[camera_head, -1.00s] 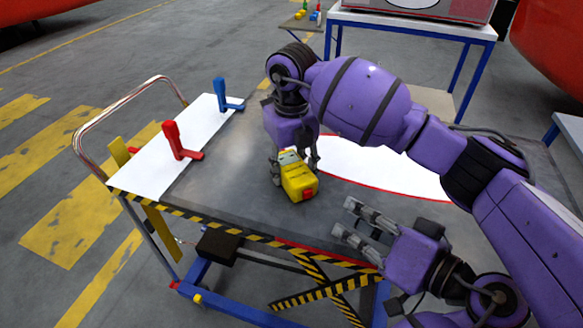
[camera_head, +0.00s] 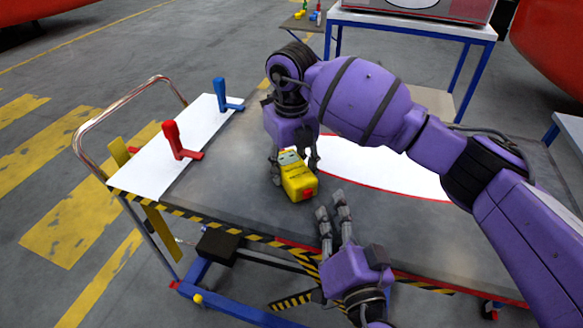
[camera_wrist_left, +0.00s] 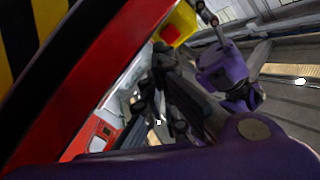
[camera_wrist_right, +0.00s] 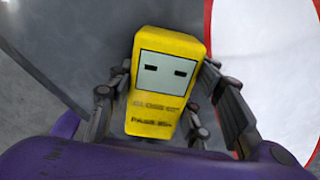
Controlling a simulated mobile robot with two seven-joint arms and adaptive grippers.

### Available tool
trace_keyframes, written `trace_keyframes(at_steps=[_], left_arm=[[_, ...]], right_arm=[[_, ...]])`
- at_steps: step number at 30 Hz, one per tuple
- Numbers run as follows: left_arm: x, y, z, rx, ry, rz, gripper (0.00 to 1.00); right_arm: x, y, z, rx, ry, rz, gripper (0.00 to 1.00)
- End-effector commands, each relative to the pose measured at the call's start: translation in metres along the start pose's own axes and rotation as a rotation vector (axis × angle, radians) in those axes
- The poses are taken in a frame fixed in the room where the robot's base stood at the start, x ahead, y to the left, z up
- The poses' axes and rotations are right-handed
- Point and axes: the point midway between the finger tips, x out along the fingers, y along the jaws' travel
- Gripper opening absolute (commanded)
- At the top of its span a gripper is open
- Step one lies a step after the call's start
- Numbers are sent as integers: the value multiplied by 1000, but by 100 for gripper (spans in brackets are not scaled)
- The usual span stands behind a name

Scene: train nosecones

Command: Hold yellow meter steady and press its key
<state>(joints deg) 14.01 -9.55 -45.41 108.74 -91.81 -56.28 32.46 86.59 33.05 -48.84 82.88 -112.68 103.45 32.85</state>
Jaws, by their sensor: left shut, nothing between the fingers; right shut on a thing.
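The yellow meter (camera_head: 300,186) is on the grey cart top, with a red key (camera_head: 309,195) on the end facing the cart's front edge. My right gripper (camera_head: 295,168) is shut on the meter, one finger on each side. The right wrist view shows the meter (camera_wrist_right: 165,90) between the fingers, its pale screen (camera_wrist_right: 165,78) facing the camera. My left gripper (camera_head: 331,203) is shut and empty, just right of and in front of the meter, fingers pointing away from the cart's front edge. Part of the meter (camera_wrist_left: 178,25) shows in the left wrist view.
A red clamp-like handle (camera_head: 175,142) and a blue one (camera_head: 224,96) stand on the white panel (camera_head: 150,165) at the cart's left. A white oval with a red edge (camera_head: 385,165) lies right of the meter. The striped front edge (camera_head: 235,230) is close to my left arm.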

Motion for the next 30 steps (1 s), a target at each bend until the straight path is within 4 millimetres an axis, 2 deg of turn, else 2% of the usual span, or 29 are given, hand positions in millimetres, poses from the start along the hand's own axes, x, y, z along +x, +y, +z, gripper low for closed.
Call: trace_keyframes(at_steps=[1,9,12,16,22,30], left_arm=[[-6,-1,6,3,50,37,0],[-48,0,-1,4,307,240,0],[-61,1,-4,4,359,290,0],[-68,1,-6,3,392,322,0],[-55,-2,-4,3,399,327,0],[-18,-11,2,6,402,326,0]], right_arm=[[4,0,-2,0,7,0,7],[4,0,-2,0,8,1,7],[4,0,-2,0,8,1,7],[4,0,-2,0,8,1,7],[4,1,-2,-1,9,1,7],[4,1,-2,-1,9,1,7]])
